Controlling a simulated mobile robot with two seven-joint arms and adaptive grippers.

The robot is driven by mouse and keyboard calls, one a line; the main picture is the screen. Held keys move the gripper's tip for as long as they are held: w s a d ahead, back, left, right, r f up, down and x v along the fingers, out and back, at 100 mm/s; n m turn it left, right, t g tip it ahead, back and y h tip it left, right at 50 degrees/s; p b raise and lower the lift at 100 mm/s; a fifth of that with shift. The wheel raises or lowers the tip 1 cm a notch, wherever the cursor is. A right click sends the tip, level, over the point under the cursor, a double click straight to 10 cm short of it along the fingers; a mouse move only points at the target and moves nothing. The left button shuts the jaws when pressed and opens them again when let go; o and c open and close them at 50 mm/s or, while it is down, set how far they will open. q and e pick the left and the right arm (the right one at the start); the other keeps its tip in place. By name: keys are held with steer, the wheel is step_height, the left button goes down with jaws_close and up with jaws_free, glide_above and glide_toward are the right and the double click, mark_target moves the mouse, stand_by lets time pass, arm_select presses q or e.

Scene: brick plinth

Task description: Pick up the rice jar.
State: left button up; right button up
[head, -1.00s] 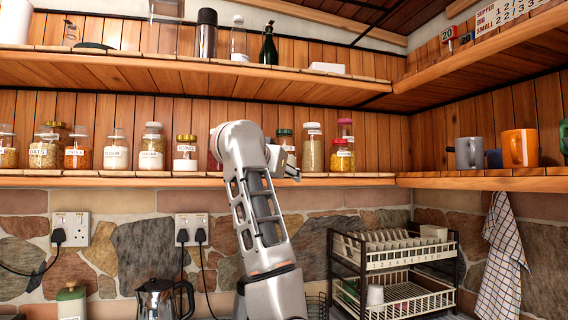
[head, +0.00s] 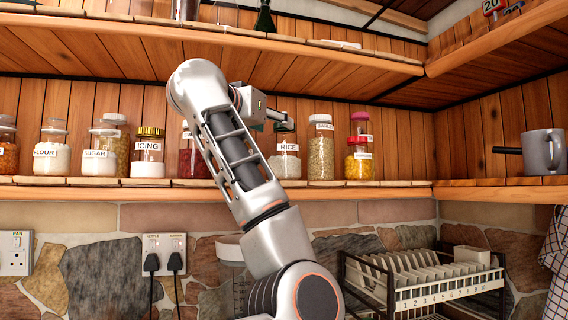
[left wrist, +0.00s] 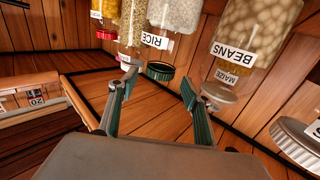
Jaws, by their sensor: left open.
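The rice jar (head: 286,166) stands upright on the lower shelf (head: 330,189), right of my left arm in the head view. It is clear glass with white contents, a RICE label and a dark lid. In the left wrist view, where things appear upside down, the rice jar (left wrist: 176,16) is beyond the fingertips, its dark green lid between their lines. My left gripper (left wrist: 159,84) is open and empty, apart from the jar. In the head view the left gripper (head: 284,120) is at about lid height, partly covering the lid. My right gripper is not in view.
The barley jar (head: 321,155) and a pink-lidded jar stand to the right of the rice. A beans jar (left wrist: 250,35) is close to the right finger in the left wrist view. An upper shelf (head: 300,62) runs overhead.

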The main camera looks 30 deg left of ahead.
mark_target(280, 126)
arm_select(q)
steer(key=shift+w+r, duration=0.15)
steer(key=shift+w, duration=0.05)
steer(key=shift+w+a+p, duration=0.2)
steer(key=shift+w+p, duration=0.25)
steer(key=shift+w, duration=0.65)
steer(key=w+p, duration=0.1)
steer(key=w, duration=0.1)
steer(key=w+a, duration=0.1)
steer(key=w, duration=0.1)
steer(key=shift+w+r+p, duration=0.15)
steer(key=shift+p, duration=0.25)
steer(key=shift+w, duration=0.4)
jaws_close()
